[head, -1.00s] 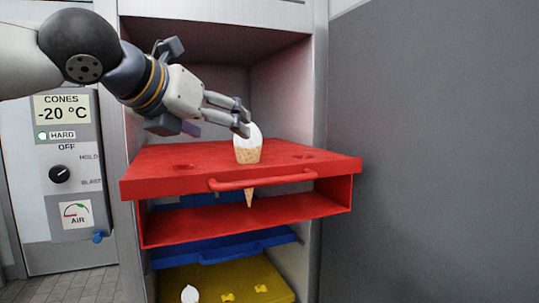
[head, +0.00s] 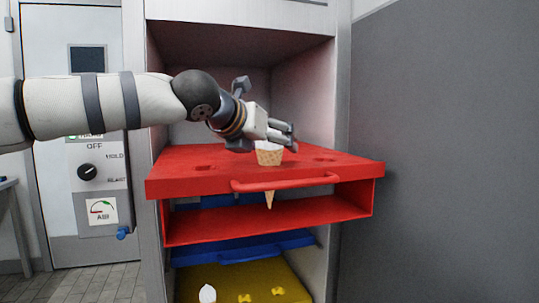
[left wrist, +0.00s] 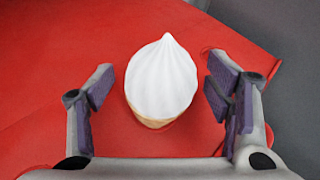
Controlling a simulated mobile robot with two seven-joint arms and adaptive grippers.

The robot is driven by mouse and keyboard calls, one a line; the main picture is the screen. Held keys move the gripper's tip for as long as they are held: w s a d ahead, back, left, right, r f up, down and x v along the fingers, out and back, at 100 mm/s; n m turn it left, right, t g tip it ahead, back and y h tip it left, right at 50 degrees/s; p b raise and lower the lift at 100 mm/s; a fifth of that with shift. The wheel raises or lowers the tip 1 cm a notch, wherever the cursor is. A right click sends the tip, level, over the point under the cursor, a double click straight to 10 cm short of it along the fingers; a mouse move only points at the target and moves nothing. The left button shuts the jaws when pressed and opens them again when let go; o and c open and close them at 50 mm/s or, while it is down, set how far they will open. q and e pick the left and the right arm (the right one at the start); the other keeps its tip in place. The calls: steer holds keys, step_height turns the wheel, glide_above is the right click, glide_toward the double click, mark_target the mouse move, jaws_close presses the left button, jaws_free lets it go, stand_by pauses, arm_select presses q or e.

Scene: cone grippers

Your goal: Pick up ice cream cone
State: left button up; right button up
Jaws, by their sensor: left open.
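The ice cream cone (head: 270,157) stands upright in a hole of the red tray (head: 210,186), with its wafer tip showing below the top plate. Its white swirl is partly hidden by my left gripper (head: 287,137) in the head view. In the left wrist view the white ice cream (left wrist: 163,78) lies between the two open fingers of the left gripper (left wrist: 166,92), with a gap on each side. I see no contact. My right gripper is in neither view.
The red tray juts out of a metal cabinet and has a red front handle (head: 285,183). Below are a blue tray (head: 242,250) and a yellow tray (head: 262,280), with another white-topped item (head: 207,293) at the yellow one. A grey wall (head: 450,150) stands close on the right.

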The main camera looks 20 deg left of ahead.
arm_select(q)
steer(key=c, duration=0.9)
steer(key=shift+c, duration=0.2)
steer(key=shift+r, duration=0.1)
